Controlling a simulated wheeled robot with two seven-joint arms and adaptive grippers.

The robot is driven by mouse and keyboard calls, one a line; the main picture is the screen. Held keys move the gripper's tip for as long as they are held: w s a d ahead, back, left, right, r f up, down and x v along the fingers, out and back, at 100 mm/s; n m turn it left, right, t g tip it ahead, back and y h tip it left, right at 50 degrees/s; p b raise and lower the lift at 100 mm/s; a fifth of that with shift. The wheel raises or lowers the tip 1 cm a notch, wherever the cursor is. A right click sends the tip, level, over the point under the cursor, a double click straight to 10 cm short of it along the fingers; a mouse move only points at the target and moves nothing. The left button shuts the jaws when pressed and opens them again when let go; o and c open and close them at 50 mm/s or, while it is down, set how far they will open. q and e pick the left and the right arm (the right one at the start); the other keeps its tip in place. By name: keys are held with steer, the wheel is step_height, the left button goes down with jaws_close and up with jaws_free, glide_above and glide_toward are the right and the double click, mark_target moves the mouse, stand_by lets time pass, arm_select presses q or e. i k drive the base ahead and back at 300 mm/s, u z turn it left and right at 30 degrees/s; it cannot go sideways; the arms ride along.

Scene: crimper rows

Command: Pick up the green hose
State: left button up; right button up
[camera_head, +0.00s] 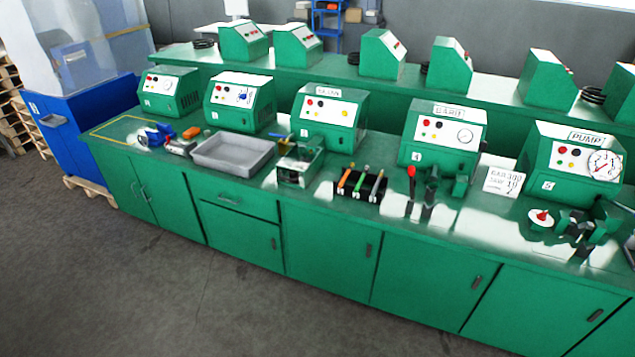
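A small black rack (349,193) stands on the green workbench (235,186) in front of the machines. Several coloured stick-like pieces lie across it. One of them is a green piece (360,182), between an orange piece (344,180) and a red-tipped piece (376,184). It is the likeliest green hose, but it is too small to be sure that it is a hose. Neither of my grippers is in this view, and nothing is seen touching the rack.
A grey tray (233,156) and an open metal box (300,166) stand left of the rack. A red-knobbed lever (411,177) and a white sign (504,181) are to the right. Green machines (331,112) line the back. The floor (180,290) in front is clear.

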mark_target(365, 172)
steer(key=u, duration=0.7)
steer(key=i, duration=0.95)
steer(key=u, duration=0.6)
steer(key=i, duration=0.9)
steer(key=z, duration=0.6)
steer(key=i, duration=0.75)
steer(key=z, duration=0.8)
